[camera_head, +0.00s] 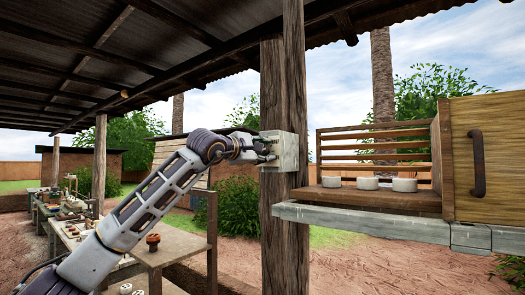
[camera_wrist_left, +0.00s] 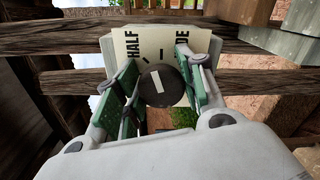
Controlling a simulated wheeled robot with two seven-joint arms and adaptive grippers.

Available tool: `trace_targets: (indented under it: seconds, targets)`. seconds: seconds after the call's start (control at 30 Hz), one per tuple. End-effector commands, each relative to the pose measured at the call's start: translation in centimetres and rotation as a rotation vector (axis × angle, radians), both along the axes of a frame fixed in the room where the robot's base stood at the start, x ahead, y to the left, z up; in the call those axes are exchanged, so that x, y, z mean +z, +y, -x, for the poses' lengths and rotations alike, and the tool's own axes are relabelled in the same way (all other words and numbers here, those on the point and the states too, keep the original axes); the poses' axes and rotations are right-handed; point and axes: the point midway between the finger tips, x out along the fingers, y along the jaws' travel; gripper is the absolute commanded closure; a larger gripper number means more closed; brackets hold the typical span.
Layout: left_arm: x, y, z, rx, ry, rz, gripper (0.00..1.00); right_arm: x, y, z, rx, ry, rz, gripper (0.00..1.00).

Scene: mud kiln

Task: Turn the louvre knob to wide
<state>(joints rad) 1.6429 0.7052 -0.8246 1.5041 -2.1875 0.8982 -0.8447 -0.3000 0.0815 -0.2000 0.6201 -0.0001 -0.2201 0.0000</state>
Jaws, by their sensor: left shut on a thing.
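The louvre knob (camera_wrist_left: 152,98) is a dark round disc with a white pointer bar, seen in the left wrist view. It sits in front of a cream label plate (camera_wrist_left: 152,44) that reads HALF on the left and a partly hidden word ending in DE on the right. The pointer bar stands near upright, leaning slightly, between the two words. My left gripper (camera_wrist_left: 160,76) is shut on the knob, with a green-padded finger on either side. In the head view the left gripper (camera_head: 268,148) reaches a pale grey box (camera_head: 291,153) on the wooden post; the knob is hidden there.
The wooden post (camera_head: 285,215) stands just behind the box. To the right is a wooden cabinet with louvre slats (camera_head: 372,145), a handled door (camera_head: 500,155) and several white round pieces (camera_head: 367,183) on its shelf. A workbench (camera_head: 165,252) stands at lower left.

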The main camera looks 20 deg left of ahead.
Motion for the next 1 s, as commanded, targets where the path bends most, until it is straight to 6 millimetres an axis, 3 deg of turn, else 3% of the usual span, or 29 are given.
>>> trace_targets:
  seconds: [0.4,1.0]
  targets:
    - [-0.19,-0.06,-0.02,-0.001,-0.088,-0.247,0.84,0.50,0.00,-0.02,-0.001,0.000,0.000,0.60]
    - [-0.37,-0.12,-0.04,-0.002,-0.105,-0.301,0.85,0.55,0.31,-0.01,-0.002,0.000,-0.003,0.60]
